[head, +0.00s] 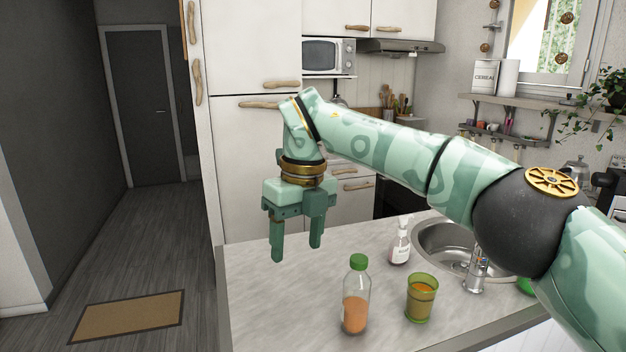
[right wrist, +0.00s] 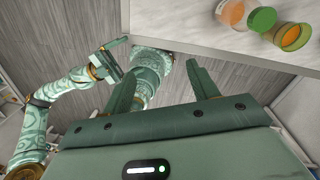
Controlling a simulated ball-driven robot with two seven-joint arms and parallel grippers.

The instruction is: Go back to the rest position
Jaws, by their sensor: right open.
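My right gripper (head: 297,250) hangs above the counter's left part, fingers pointing down. Its two fingers are apart with nothing between them; they also show apart in the right wrist view (right wrist: 164,68). In the head view it is left of a clear bottle (head: 355,312) with a green cap and orange contents, touching neither it nor the yellow-green glass (head: 421,300). My left gripper (right wrist: 106,64) shows small in the right wrist view, away from the counter; its finger opening is unclear. It is outside the head view.
The grey counter (head: 275,315) carries a labelled dispenser bottle (head: 400,243) beside the sink (head: 432,240). My right arm spans above the sink side. A tall white cabinet (head: 250,190) stands behind the gripper. Open floor with a brown mat (head: 128,316) lies left of the counter.

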